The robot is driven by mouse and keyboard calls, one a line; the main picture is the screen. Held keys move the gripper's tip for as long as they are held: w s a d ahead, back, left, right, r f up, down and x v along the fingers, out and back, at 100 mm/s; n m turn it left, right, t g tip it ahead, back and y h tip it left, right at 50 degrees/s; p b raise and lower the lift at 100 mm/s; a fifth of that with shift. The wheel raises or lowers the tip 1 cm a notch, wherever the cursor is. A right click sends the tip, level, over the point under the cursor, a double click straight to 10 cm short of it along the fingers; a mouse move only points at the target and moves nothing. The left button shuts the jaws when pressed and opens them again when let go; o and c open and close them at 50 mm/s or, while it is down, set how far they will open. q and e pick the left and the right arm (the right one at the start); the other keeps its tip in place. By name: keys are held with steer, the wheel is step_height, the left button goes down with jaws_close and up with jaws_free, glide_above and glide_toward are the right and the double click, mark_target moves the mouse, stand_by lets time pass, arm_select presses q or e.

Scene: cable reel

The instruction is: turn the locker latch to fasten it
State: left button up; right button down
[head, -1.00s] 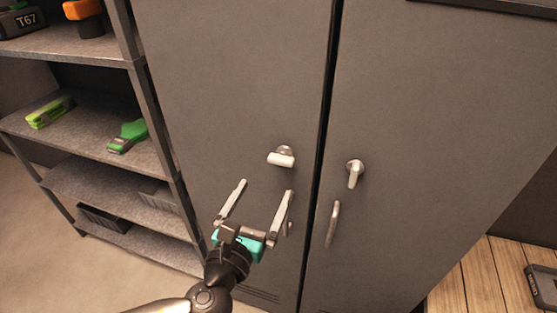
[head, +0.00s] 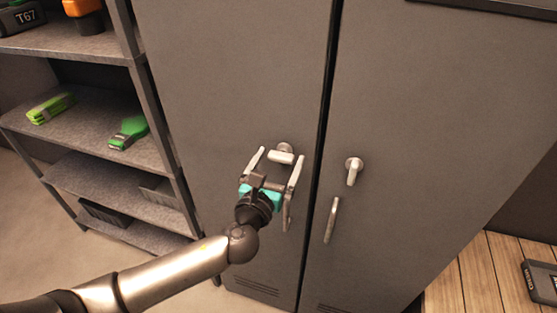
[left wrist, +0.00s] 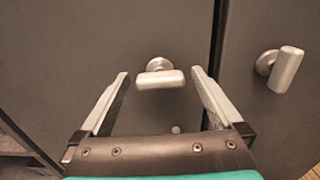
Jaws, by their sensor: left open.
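The locker (head: 220,75) is dark grey with two doors. The left door's latch (head: 283,157) is a silver knob with its handle lying roughly horizontal. It also shows in the left wrist view (left wrist: 160,78), ahead of and between the fingertips. The right door's latch (head: 354,170) has its handle pointing down; it also shows at the right of the left wrist view (left wrist: 280,67). My left gripper (head: 279,157) is open, its two fingers on either side of the left latch. I cannot tell whether either finger touches it. My right gripper is not in view.
A pull handle (head: 332,220) is on the right door, and another (head: 286,214) is partly behind my gripper on the left door. A metal shelf (head: 85,140) with green tools stands at the left.

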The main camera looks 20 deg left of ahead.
arm_select(q)
steer(key=shift+c, duration=0.4)
steer(key=c, duration=1.2)
steer(key=shift+n, duration=0.3)
steer(key=n+b, duration=0.1)
steer(key=n, duration=0.3)
steer(key=shift+a+f, duration=0.1)
steer(key=n+b, duration=0.1)
steer(key=n, duration=0.4)
steer(key=n+b, duration=0.1)
steer(key=n, duration=0.3)
steer(key=shift+a, duration=0.1)
steer(key=shift+f+n, duration=0.1)
steer(key=shift+n, duration=2)
